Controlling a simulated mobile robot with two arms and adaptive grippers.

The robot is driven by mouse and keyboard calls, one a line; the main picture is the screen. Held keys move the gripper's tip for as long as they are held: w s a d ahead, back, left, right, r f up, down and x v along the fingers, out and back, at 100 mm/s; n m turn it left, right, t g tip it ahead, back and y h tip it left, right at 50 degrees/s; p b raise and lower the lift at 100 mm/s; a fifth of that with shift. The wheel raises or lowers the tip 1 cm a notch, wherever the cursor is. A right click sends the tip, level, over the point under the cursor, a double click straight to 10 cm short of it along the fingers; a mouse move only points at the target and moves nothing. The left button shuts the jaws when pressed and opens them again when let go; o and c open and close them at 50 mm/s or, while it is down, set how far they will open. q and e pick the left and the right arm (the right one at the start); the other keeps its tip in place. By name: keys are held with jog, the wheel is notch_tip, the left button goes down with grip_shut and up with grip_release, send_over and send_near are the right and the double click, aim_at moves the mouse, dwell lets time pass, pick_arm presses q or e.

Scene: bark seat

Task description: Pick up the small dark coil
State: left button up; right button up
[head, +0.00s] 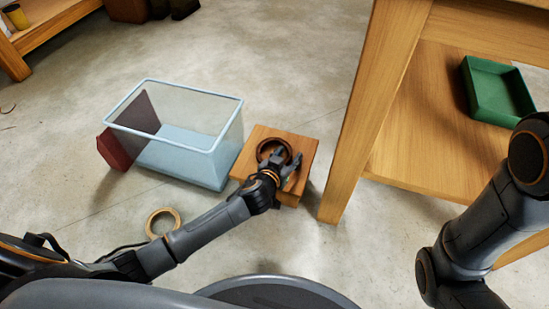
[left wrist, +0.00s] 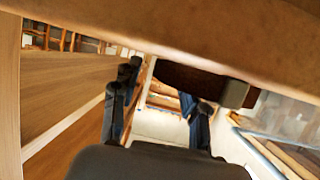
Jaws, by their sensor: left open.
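The small dark coil (head: 262,149), a dark brown ring, lies on top of a small wooden block (head: 248,160) in the head view. My left gripper (head: 289,164) is open at the right part of the coil and covers some of it. In the left wrist view, a dark brown curved piece (left wrist: 185,78), likely the coil, shows near the fingers of my left gripper (left wrist: 160,92). I cannot tell whether they touch it. My right arm shows at the right of the head view, but its gripper is out of frame.
A clear bin (head: 228,142) with a dark red panel (head: 113,150) stands left of the block. A tan ring (head: 151,222) lies on the floor. A wooden table (head: 358,105) stands close on the right, with a green tray (head: 482,108) on its lower shelf.

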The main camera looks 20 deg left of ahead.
pick_arm(q)
jog(key=shift+w, duration=0.1)
grip_shut()
jog(key=shift+r, duration=0.1)
dwell(0.4)
